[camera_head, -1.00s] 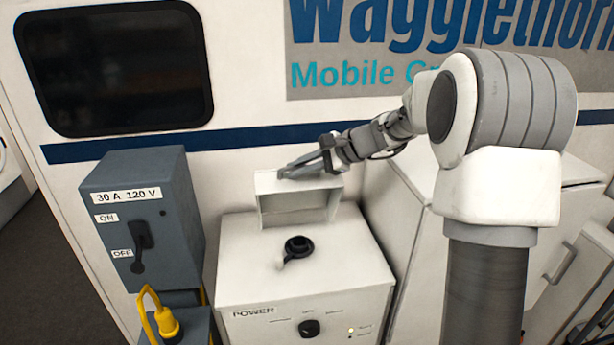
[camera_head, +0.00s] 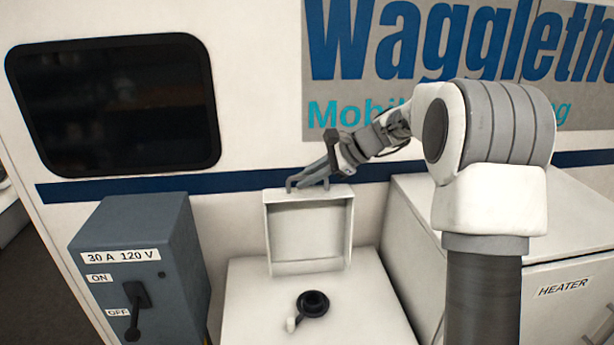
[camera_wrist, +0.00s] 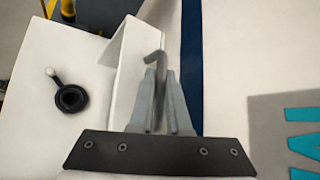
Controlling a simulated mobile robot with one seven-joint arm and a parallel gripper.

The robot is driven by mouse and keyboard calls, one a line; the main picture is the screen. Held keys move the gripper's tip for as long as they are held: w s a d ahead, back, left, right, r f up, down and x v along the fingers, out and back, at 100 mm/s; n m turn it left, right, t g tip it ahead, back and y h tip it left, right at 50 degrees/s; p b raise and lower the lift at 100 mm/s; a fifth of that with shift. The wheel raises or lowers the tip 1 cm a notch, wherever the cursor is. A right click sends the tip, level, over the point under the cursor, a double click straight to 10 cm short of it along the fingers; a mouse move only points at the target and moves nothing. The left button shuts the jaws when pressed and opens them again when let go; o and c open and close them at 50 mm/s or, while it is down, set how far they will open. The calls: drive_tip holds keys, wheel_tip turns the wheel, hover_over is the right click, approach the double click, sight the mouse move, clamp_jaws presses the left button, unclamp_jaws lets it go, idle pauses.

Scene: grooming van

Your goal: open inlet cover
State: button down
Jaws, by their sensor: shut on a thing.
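The inlet cover (camera_head: 308,232) is a white, shallow box-like lid. It stands raised at the back of the white power box (camera_head: 262,300), its hollow inner side facing the head camera. In the wrist view my gripper (camera_wrist: 162,100) closes on a thin grey hooked piece at the edge of the cover (camera_wrist: 125,75). The round black inlet (camera_head: 313,303) lies uncovered on the box top, with a small light-tipped tab beside it. It also shows in the wrist view (camera_wrist: 71,98).
A grey switch box (camera_head: 140,260) marked ON and OFF stands to the left. A white cabinet marked HEATER (camera_head: 570,270) stands to the right, partly behind my arm. The van wall (camera_head: 240,165) with a dark window (camera_head: 112,105) rises close behind the cover.

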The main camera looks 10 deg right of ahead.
drive_tip(key=shift+m+g, duration=0.4)
drive_tip(key=shift+g, duration=0.4)
drive_tip(key=shift+w+f+p, duration=0.15)
drive_tip(key=shift+w+p, duration=0.4)
drive_tip(key=shift+w, duration=1.5)
drive_tip(key=c, duration=0.9)
unclamp_jaws()
drive_tip(key=shift+d, duration=0.1)
drive_tip(key=b+v, duration=0.1)
drive_tip(key=v, duration=1.6)
drive_tip(key=shift+r, duration=0.25)
